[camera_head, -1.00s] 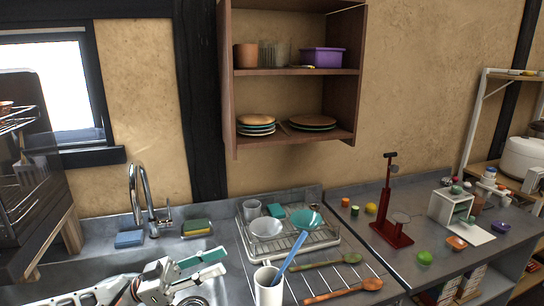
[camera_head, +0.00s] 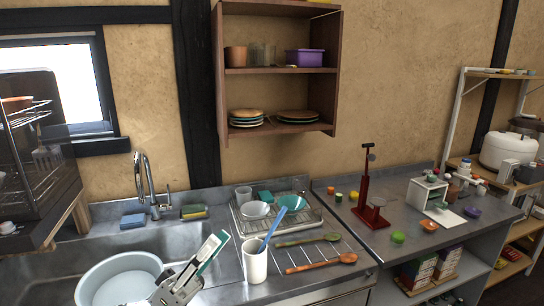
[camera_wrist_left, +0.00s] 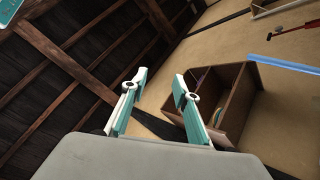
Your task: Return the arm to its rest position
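My left gripper (camera_head: 212,252) is at the lower middle of the head view, over the right part of the sink and left of the white cup. Its teal-lined fingers point up and to the right. In the left wrist view the two fingers (camera_wrist_left: 158,88) stand apart with nothing between them, so it is open and empty. That view looks up at dark ceiling beams and the wall cupboard (camera_wrist_left: 232,105). My right gripper is not in view.
A white cup (camera_head: 255,262) with a blue-handled utensil stands close right of the gripper. A pale basin (camera_head: 120,272) sits in the sink. A dish rack (camera_head: 318,222) and a red stand (camera_head: 366,190) are farther right. The wall cupboard (camera_head: 222,90) hangs above.

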